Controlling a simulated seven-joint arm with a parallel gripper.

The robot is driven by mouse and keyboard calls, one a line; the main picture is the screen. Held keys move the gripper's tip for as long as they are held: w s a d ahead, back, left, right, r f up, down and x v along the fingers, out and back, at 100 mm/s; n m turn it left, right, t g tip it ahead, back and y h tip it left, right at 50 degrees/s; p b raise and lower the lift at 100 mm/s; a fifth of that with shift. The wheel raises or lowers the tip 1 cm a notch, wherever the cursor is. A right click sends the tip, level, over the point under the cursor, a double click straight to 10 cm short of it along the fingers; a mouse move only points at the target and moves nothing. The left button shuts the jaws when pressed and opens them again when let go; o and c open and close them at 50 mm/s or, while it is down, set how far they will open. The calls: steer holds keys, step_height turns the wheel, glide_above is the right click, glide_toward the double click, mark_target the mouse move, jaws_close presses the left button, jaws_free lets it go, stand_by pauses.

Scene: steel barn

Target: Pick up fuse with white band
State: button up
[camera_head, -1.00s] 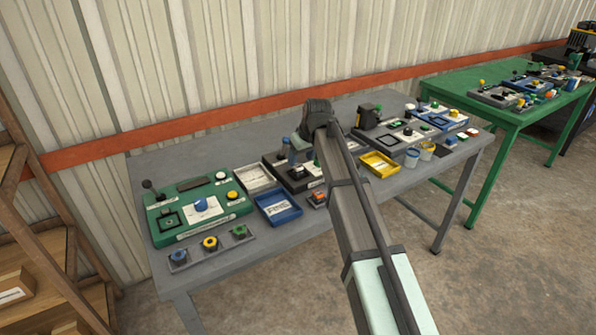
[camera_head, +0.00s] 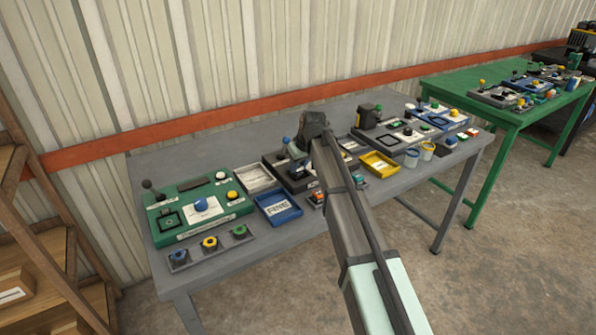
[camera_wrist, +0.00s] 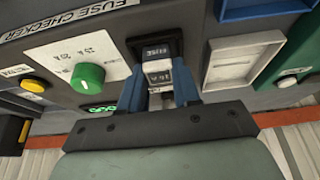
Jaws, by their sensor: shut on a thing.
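My gripper (camera_wrist: 159,92) has blue fingers on both sides of a small dark block with pale lettered faces, the fuse (camera_wrist: 158,72). It is shut on this fuse. The fuse is at the dark square socket (camera_wrist: 153,42) of the fuse checker (camera_wrist: 45,46); I cannot tell how deep it sits. Whether its pale part is the white band is not clear. In the head view, my gripper (camera_head: 298,150) is low over the dark fuse checker (camera_head: 270,165) on the grey table, and my wrist hides the fuse there.
A blue tray (camera_head: 265,198) and a white tray (camera_head: 250,188) lie left of the checker. Small blocks (camera_head: 317,198) lie at its front. A green panel (camera_head: 165,236) is on the left, and a yellow tray (camera_head: 393,175) on the right. A green knob (camera_wrist: 88,77) is close to my left finger.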

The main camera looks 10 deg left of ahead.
jaws_close()
steer(key=shift+r, duration=0.1)
